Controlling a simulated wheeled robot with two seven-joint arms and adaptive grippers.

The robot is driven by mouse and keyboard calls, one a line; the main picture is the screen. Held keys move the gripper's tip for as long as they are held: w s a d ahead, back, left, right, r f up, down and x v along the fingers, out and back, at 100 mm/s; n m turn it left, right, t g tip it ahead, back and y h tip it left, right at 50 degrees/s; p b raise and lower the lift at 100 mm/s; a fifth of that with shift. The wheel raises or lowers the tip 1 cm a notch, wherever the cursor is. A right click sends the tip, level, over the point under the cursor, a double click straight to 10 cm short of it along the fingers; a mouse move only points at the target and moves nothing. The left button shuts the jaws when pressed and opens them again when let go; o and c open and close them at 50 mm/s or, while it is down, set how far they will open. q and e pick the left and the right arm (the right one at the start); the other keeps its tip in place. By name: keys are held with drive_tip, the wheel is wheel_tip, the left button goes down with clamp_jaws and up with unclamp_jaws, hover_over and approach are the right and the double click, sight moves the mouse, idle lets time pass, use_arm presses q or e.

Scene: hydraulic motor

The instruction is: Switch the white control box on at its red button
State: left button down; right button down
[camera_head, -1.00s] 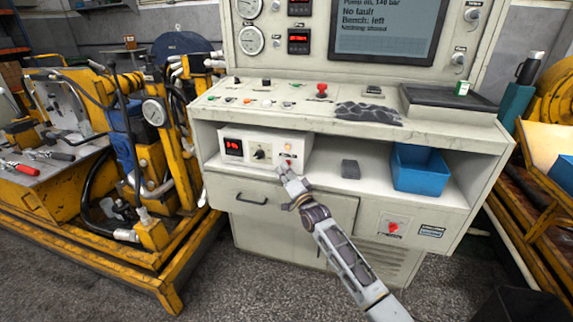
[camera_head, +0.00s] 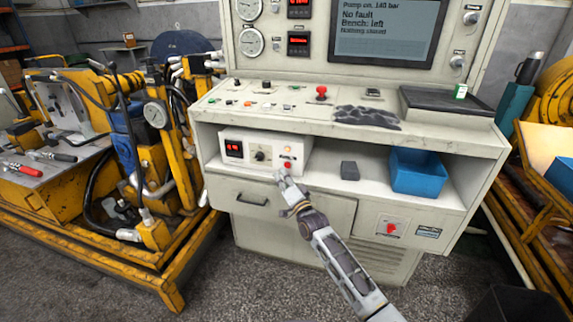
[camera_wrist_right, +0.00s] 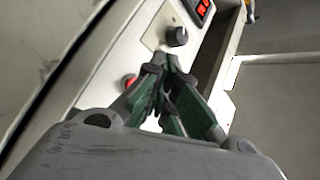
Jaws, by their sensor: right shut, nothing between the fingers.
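The white control box (camera_head: 272,149) sits on the left of the console's open shelf. Its front has a lit red display (camera_head: 234,149), a dark knob (camera_head: 259,156) and a red button (camera_head: 288,165) at the right. My right gripper (camera_head: 282,174) is shut and empty, its tips just below the button and seemingly clear of it. In the right wrist view the shut fingers (camera_wrist_right: 166,68) partly cover the box front. The red button (camera_wrist_right: 130,80) shows beside one finger, the knob (camera_wrist_right: 177,37) beyond the tips. My left gripper is not in view.
A drawer with a handle (camera_head: 252,201) is below the box. A red switch (camera_head: 391,229) is lower right. Yellow machinery (camera_head: 150,180) stands left.

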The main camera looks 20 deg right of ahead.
drive_tip(key=shift+s+a+p, duration=0.55)
drive_tip(key=shift+s+p, duration=0.15)
drive_tip(key=shift+s, duration=0.1)
drive_tip(key=shift+s+a+p, duration=0.5)
drive_tip(key=shift+s+p, duration=0.15)
drive_tip(key=shift+s, duration=0.1)
idle(1.1)
